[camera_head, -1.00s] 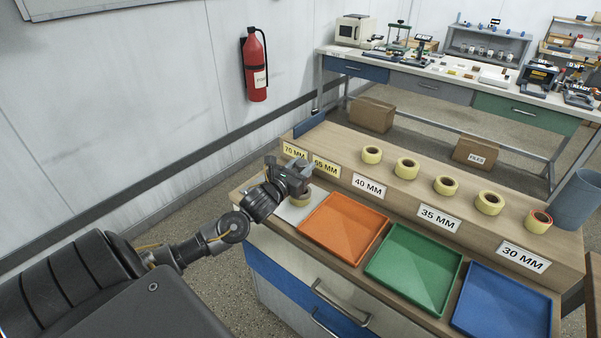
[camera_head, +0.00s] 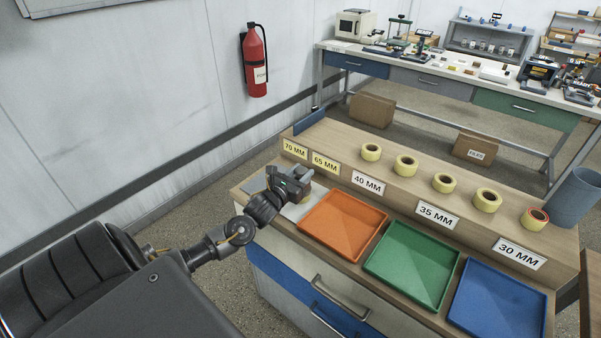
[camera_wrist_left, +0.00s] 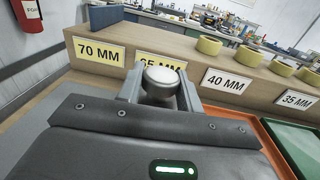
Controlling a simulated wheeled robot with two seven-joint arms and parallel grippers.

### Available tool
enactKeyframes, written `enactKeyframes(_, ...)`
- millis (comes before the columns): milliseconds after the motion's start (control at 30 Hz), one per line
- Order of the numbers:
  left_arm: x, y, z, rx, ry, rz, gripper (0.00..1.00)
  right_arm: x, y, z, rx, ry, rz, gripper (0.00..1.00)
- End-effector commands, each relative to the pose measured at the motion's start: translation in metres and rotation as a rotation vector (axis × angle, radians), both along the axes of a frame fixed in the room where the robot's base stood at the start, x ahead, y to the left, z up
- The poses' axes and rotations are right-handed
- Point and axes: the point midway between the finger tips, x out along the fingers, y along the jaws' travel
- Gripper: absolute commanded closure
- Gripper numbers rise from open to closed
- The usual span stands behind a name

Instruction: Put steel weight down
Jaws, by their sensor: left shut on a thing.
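My left gripper (camera_head: 303,181) is at the left end of the bench, beside the orange tray and in front of the 65 MM label. In the left wrist view its two fingers (camera_wrist_left: 161,88) are shut on the steel weight (camera_wrist_left: 163,78), a short round metal piece with a pale, shiny top. In the head view the gripper hides most of the weight. A pale plate (camera_head: 294,212) lies on the bench close under the gripper. I cannot tell whether the weight touches anything below. My right gripper is not in view.
An orange tray (camera_head: 343,224), a green tray (camera_head: 411,265) and a blue tray (camera_head: 496,305) lie right of the gripper. Behind them is a raised ledge with size labels and several yellow tape rolls (camera_head: 406,165). A grey-blue bin (camera_head: 572,198) stands at the right.

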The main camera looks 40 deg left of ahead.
Motion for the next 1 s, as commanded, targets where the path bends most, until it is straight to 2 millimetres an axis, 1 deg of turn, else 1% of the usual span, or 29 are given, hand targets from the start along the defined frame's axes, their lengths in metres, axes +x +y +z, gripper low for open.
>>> enactKeyframes(367, 0.001, 0.001, -0.009, 0.001, -0.006, 0.002, 1.0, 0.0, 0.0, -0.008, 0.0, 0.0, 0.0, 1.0)
enactKeyframes(467, 0.001, 0.001, -0.008, 0.0, -0.006, 0.002, 1.0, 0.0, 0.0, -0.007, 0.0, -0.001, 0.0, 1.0)
enactKeyframes(500, 0.0, 0.0, -0.011, 0.0, 0.0, 0.001, 0.62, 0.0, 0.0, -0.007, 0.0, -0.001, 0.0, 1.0)
enactKeyframes(633, 0.0, 0.0, -0.011, 0.0, 0.0, 0.001, 0.45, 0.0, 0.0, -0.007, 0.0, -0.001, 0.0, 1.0)
enactKeyframes(667, 0.0, 0.0, -0.011, 0.0, 0.0, 0.001, 0.43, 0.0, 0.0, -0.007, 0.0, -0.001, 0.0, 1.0)
enactKeyframes(900, 0.0, 0.0, -0.011, 0.0, 0.0, 0.0, 0.43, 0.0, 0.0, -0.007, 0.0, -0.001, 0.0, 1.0)
enactKeyframes(1000, 0.0, 0.0, -0.005, 0.0, 0.0, 0.0, 0.43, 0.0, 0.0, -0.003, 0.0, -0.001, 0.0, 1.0)
